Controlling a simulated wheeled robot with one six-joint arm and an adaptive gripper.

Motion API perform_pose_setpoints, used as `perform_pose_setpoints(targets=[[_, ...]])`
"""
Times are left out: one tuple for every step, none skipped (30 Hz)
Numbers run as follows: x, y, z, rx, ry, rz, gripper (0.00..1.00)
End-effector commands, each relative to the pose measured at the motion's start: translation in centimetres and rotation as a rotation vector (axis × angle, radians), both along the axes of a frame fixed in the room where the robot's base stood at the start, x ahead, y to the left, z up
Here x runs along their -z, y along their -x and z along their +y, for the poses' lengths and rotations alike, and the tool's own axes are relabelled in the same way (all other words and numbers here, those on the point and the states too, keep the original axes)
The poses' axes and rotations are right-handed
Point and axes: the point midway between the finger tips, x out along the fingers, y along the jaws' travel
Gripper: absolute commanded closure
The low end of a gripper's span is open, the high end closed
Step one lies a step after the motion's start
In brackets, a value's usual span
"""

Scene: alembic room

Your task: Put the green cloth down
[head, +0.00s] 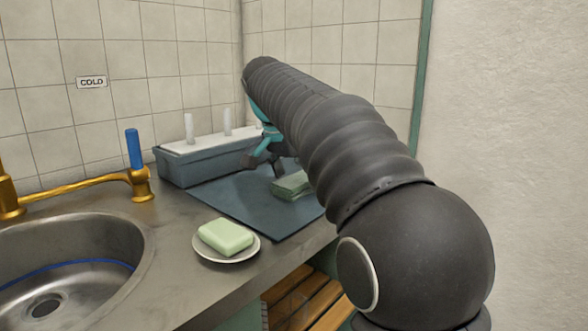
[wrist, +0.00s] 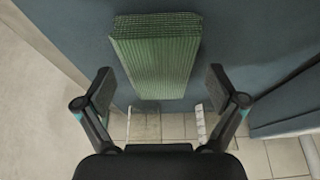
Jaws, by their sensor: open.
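The green cloth (head: 291,186) is a folded, block-shaped bundle. It lies on the blue-grey mat (head: 232,198) on the counter, partly hidden behind my arm. In the wrist view the cloth (wrist: 155,55) shows its ribbed weave and lies ahead of my fingertips. My gripper (head: 265,163) is over the mat, close to the cloth on its far left side. In the wrist view my gripper (wrist: 160,82) is open, with its fingers apart and nothing held between them. I see no finger touching the cloth.
Pale green soap (head: 225,236) sits on a white saucer (head: 218,257) near the front edge. A blue-grey rack (head: 188,173) with white pegs stands at the tiled wall. A metal sink (head: 125,250) and brass tap (head: 85,186) are on the left.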

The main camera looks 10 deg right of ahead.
Motion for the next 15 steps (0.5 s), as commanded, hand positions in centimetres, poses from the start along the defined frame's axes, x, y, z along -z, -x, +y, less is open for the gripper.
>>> perform_pose_setpoints(targets=[[-0.4, 0.0, 0.0, 0.0, -0.001, -0.001, 0.05], [-0.6, 0.0, 0.1, 0.0, 0.0, -0.001, 0.05], [-1.0, 0.1, 0.2, -0.001, -0.001, -0.003, 0.05], [-1.4, 0.2, 0.4, -0.001, 0.0, -0.003, 0.05], [-1.8, 0.3, 0.5, -0.001, -0.001, -0.003, 0.05], [-2.5, 0.4, 0.7, -0.001, 0.0, -0.003, 0.05], [-3.0, 0.6, 0.9, -0.002, -0.001, -0.004, 0.05], [-3.6, 0.7, 1.1, -0.001, -0.001, -0.003, 0.05], [-4.4, 0.9, 1.4, -0.003, -0.001, -0.005, 0.05], [-5.0, 1.0, 1.6, -0.002, -0.001, -0.003, 0.05], [-5.6, 1.2, 1.8, -0.002, -0.001, -0.005, 0.05], [-6.4, 1.4, 2.0, -0.002, -0.001, -0.004, 0.05], [-7.0, 1.5, 2.2, -0.002, -0.001, -0.004, 0.05], [-7.6, 1.7, 2.4, -0.002, -0.001, -0.004, 0.05], [-8.0, 1.8, 2.7, -0.002, -0.001, -0.003, 0.05]])
